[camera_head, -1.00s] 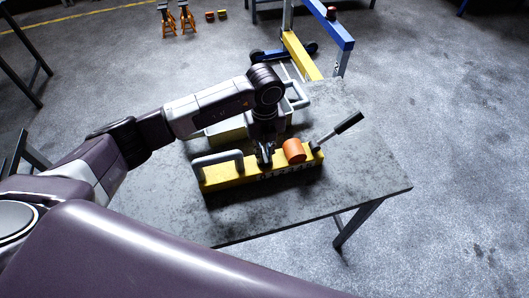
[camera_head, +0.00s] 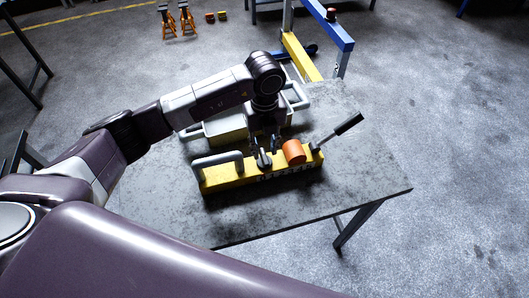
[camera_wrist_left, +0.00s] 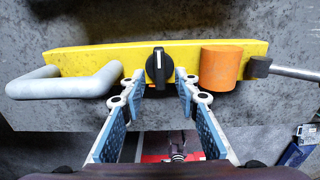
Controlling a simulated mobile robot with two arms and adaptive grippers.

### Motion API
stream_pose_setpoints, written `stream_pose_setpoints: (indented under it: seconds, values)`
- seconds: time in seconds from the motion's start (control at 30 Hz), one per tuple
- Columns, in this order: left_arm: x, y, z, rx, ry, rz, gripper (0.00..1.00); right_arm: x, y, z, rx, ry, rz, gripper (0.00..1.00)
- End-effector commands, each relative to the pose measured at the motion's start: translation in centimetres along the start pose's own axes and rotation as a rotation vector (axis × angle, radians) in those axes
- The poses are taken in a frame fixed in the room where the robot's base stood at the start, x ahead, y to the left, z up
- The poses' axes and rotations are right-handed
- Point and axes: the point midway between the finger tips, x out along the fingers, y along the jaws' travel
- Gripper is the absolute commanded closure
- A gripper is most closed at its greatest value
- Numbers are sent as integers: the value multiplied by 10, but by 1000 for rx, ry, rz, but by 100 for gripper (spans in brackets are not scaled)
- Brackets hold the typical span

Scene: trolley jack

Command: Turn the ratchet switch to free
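The ratchet switch (camera_wrist_left: 158,64) is a black round knob with a white stripe. It sits on a yellow bar-shaped panel (camera_wrist_left: 95,56), between a grey handle (camera_wrist_left: 65,88) and an orange cylinder (camera_wrist_left: 220,66). In the wrist view the stripe stands upright, pointing up and down. My left gripper (camera_wrist_left: 159,82) is open, with one fingertip on each side of the knob's lower part. Whether the fingertips touch it cannot be told. In the head view my left gripper (camera_head: 266,150) is over the middle of the panel (camera_head: 230,180), and the knob is hard to make out. My right gripper is not in view.
The panel lies on a grey metal table (camera_head: 340,200). A lever with a black grip (camera_head: 348,124) rises at the panel's right end. A pale box (camera_head: 226,128) stands behind the panel. A blue and yellow frame (camera_head: 320,40) stands beyond the table. The table's front is clear.

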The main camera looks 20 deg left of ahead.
Motion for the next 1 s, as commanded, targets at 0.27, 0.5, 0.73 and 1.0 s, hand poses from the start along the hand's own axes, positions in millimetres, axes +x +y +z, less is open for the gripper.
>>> stream_pose_setpoints:
  seconds: [0.27, 0.5, 0.73, 1.0]
  values:
    - [-61, 0, 1, 1, -4, -2, 71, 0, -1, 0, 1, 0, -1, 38]
    - [-86, 0, 0, 0, -1, -1, 71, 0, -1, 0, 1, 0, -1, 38]
    - [-88, 0, 0, 0, 0, 1, 71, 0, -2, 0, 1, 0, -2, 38]
    - [-88, 0, 0, 0, -1, 0, 71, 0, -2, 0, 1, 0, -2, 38]
